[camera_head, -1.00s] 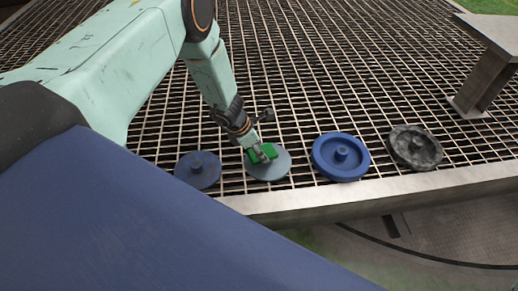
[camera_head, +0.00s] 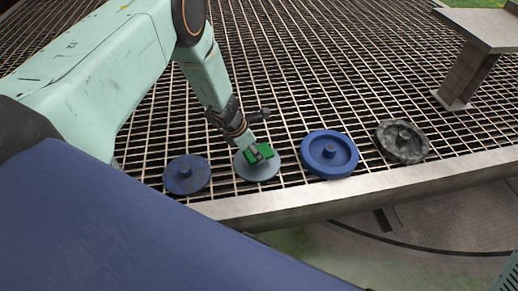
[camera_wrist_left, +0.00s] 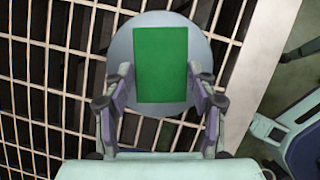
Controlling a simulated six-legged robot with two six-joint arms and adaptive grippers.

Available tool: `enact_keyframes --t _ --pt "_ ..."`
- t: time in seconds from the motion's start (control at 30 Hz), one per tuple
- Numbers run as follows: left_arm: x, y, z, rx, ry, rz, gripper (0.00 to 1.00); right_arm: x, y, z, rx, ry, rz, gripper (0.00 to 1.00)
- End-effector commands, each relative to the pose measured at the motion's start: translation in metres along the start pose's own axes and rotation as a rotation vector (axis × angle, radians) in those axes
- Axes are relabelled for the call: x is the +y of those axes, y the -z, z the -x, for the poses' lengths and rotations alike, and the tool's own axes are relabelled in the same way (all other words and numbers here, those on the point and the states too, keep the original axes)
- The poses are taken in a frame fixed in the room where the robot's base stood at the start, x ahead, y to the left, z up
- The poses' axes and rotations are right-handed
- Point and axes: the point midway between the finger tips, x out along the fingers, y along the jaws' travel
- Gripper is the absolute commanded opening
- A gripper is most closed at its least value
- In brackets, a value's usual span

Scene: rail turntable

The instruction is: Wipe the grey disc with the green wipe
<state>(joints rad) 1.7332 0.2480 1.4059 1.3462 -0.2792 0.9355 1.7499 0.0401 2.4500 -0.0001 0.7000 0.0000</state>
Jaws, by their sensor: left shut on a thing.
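The grey disc (camera_head: 245,172) lies on the metal grating near its front edge. The green wipe (camera_head: 264,150) is over the middle of the disc in the head view. My left gripper (camera_head: 258,152) comes down from above and is shut on the wipe. In the left wrist view the wipe (camera_wrist_left: 160,65) is a flat green rectangle between the fingers (camera_wrist_left: 160,95), with the pale grey disc (camera_wrist_left: 122,48) around and beneath it. I cannot tell whether the wipe touches the disc. My right gripper is not in view.
A dull blue disc (camera_head: 186,176) lies left of the grey one. A bright blue rimmed wheel (camera_head: 318,165) and a mottled dark grey wheel (camera_head: 390,147) lie to the right. A metal edge beam (camera_head: 300,195) borders the grating. A metal stand (camera_head: 468,72) is at the right.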

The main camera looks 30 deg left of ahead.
Motion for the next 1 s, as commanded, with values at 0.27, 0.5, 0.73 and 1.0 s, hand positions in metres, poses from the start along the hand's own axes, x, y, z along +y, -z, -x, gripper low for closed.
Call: enact_keyframes --t 0.27,0.5,0.73,1.0 --pt "0.008 0.019 0.007 0.0 0.0 0.002 0.32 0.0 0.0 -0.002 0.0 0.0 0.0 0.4" --pt "0.01 0.026 0.01 0.0 0.0 0.0 0.32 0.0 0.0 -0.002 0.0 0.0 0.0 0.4" --pt "0.005 0.013 0.003 0.0 0.001 -0.003 0.32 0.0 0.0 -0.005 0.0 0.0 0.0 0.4" --pt "-0.003 -0.004 -0.005 0.001 0.001 -0.003 0.32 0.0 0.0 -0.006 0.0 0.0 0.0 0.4"
